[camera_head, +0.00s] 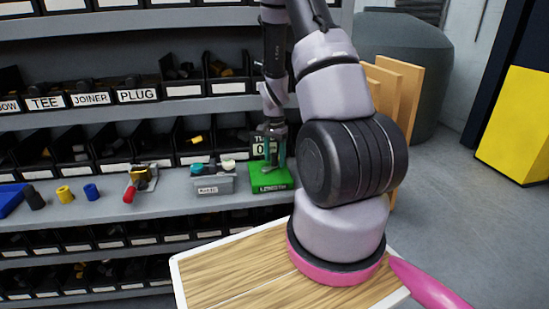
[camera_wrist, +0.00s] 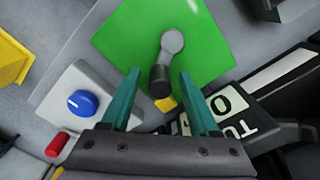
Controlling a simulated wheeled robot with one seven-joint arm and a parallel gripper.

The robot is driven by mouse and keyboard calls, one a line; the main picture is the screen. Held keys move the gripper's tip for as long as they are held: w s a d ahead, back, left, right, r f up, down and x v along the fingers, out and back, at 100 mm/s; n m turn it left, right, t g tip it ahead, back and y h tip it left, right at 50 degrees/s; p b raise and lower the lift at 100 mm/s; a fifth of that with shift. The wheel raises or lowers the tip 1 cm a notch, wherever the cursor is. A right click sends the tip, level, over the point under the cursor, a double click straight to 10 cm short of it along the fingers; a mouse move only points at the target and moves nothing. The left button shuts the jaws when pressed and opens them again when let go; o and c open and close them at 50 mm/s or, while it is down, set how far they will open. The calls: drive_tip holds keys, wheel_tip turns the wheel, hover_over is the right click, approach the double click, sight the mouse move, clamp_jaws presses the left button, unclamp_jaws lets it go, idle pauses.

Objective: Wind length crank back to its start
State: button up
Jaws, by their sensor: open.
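The length crank (camera_wrist: 172,42) is a grey arm with a dark knob (camera_wrist: 160,80) on a green box (camera_wrist: 125,38) in the wrist view. The green box, marked as length, also shows in the head view (camera_head: 270,181) on the shelf. My gripper (camera_wrist: 160,75) is open, with teal fingers on either side of the dark knob as seen in the wrist view. I cannot tell whether a finger touches the knob. In the head view my gripper (camera_head: 275,158) points down over the green box, and the crank is hidden there.
A grey box (camera_wrist: 80,98) with a blue knob and a red part lies left of the green box. A black label sign (camera_wrist: 235,115) stands close on the right. In the head view, shelves with black bins (camera_head: 100,147) rise behind. A wooden board (camera_head: 225,272) is in front.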

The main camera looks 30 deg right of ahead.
clamp_jaws()
drive_tip(key=shift+w, duration=0.1)
drive_tip(key=n, duration=0.2)
drive_tip(key=w+n, duration=0.1)
drive_tip(key=a+n, duration=0.1)
drive_tip(key=n, duration=0.1)
drive_tip(key=shift+w+n, duration=0.3)
drive_tip(key=shift+w, duration=0.05)
drive_tip(key=n, duration=0.1)
drive_tip(key=a+n, duration=0.1)
drive_tip(key=n, duration=0.1)
drive_tip(key=w+n, duration=0.1)
drive_tip(key=n, duration=0.1)
drive_tip(key=shift+a, duration=0.25)
idle(0.3)
unclamp_jaws()
